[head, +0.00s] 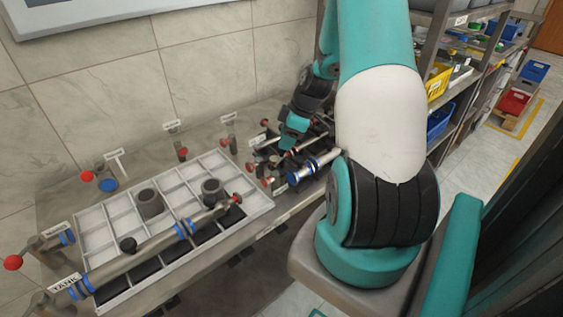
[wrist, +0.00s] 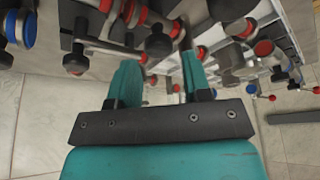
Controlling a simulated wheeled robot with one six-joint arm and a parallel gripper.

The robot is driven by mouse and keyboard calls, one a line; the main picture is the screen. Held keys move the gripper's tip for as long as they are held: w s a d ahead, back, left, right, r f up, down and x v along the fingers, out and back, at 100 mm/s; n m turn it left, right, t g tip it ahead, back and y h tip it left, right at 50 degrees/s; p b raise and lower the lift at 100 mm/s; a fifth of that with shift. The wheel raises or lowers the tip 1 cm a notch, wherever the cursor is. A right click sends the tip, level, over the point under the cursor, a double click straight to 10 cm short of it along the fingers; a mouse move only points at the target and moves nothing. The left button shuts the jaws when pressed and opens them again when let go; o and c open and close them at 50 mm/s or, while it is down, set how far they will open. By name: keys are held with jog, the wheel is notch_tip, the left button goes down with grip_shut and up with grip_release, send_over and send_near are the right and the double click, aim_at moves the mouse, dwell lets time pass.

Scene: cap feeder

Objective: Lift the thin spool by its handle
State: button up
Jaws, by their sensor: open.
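My gripper (head: 293,140) is open over the rack of spools, at the right end of the bench. In the wrist view its two teal fingers (wrist: 160,72) stand apart, with nothing clearly held between them. A thin pale spool (head: 306,145) with red ends lies below the gripper, partly hidden by it and my arm. What looks like the same thin spool shows in the wrist view (wrist: 108,46), left of and beyond the fingertips. A dark round knob handle (wrist: 158,42) shows just beyond the finger gap; I cannot tell which spool carries it.
A thicker spool with blue bands (head: 313,167) lies at the rack's front. A long pipe (head: 160,242) with blue bands crosses the white gridded tray (head: 93,220) at left. The tiled wall (head: 110,90) stands close behind. Shelves (head: 455,95) are at right.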

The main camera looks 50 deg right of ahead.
aim_at(281, 159)
jog(key=x, duration=0.4)
jog(key=shift+f+p, duration=0.15)
jog(key=shift+p, duration=0.2)
grip_shut()
